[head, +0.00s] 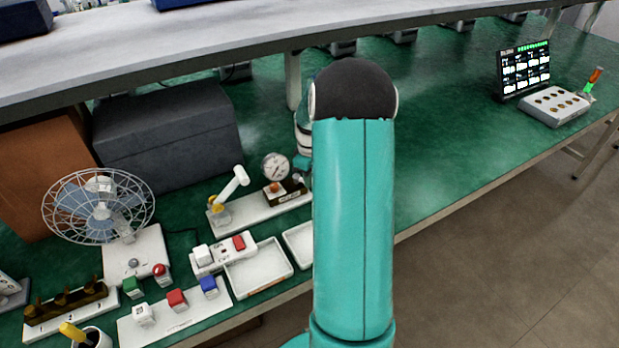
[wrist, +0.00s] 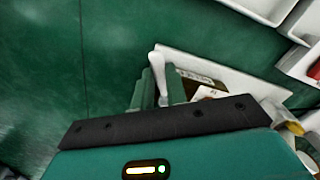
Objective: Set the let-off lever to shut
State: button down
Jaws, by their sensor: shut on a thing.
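The canister pump unit stands on a long white base plate (head: 262,212) on the green bench, and the plate also shows in the wrist view (wrist: 235,75). It carries a tilted white pump handle (head: 234,183) and a round dial gauge (head: 276,167). A white lever (wrist: 172,75), which looks like the let-off lever, stands at one end of the plate in the wrist view. My gripper (wrist: 158,85) is shut on this lever, with its fingers on either side. In the head view my arm hides most of the gripper and the lever.
White trays (head: 258,272) lie in front of the unit. A fan (head: 98,207), a dark grey box (head: 168,135) and coloured blocks (head: 177,300) stand left. A shelf (head: 200,45) overhangs the back. The bench right of my arm is clear up to a display (head: 524,68).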

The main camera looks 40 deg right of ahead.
jog(key=shift+d+r, duration=0.1)
jog(key=c, duration=1.4)
grip_release()
notch_tip(320, 180, up, 14)
